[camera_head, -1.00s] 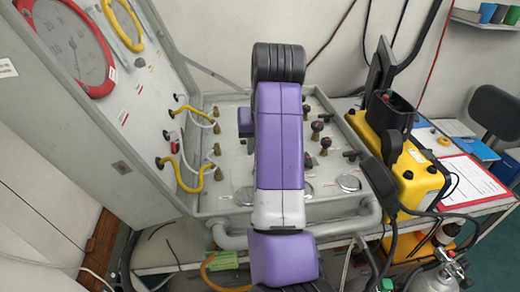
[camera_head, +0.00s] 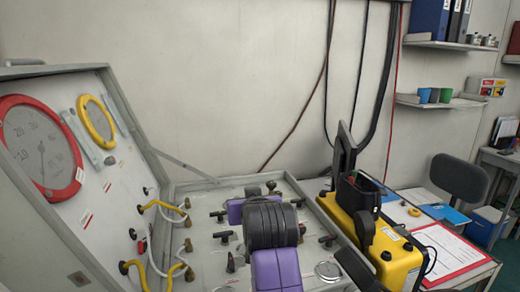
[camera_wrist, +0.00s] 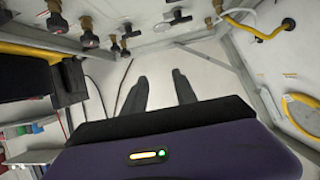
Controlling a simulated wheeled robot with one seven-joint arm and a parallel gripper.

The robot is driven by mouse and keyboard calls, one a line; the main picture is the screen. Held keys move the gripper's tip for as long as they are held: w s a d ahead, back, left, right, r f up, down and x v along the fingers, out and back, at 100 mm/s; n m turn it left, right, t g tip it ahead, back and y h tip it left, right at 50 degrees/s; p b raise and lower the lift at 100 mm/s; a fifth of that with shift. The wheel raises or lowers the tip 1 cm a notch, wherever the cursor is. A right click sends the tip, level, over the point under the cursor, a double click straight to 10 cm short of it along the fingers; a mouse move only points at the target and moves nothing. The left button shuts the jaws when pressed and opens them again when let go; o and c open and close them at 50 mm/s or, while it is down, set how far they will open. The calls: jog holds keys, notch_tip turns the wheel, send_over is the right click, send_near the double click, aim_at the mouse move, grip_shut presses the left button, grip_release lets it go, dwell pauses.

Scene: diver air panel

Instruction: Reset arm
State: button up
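My gripper (camera_wrist: 159,90) shows in the wrist view with its two dark fingers apart and nothing between them. It is open in front of the pale wall. In the head view my purple and black arm rises from the bottom edge over the diver air panel (camera_head: 205,262), and my fingers are hidden there. The panel has small valves and brass fittings on its flat part. Its raised left part carries a red-rimmed gauge (camera_head: 42,147) and a yellow-rimmed gauge (camera_head: 95,120). Brass fittings (camera_wrist: 88,37) also show along the top of the wrist view.
A yellow case (camera_head: 390,255) with a black handset stands right of the panel. A clipboard (camera_head: 448,250) lies on the table beyond it. Black cables (camera_head: 375,90) hang on the wall. Shelves (camera_head: 455,103) and a dark chair (camera_head: 460,178) are at the right. Space above the panel is clear.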

jog(key=s+d+f+n+t, duration=0.1)
jog(key=s+d+f+t, duration=0.2)
jog(key=s+d+f, duration=0.35)
jog(key=s+d+f+t, duration=0.2)
jog(key=s+d+f, duration=0.2)
jog(key=s+d, duration=0.5)
jog(key=s+d+f+m+g+h, duration=0.1)
jog(key=s+d+f, duration=0.1)
jog(key=s, duration=1.1)
jog(key=s+d+f+m+g, duration=0.1)
jog(key=s+d+f, duration=0.1)
jog(key=s, duration=1.2)
jog(key=s+d+f+m+g+h, duration=0.1)
jog(key=s+d+f, duration=0.1)
jog(key=s, duration=1.1)
jog(key=shift+s+d+f+h, duration=0.2)
jog(key=shift+d+f+h, duration=0.1)
jog(key=shift+d, duration=0.5)
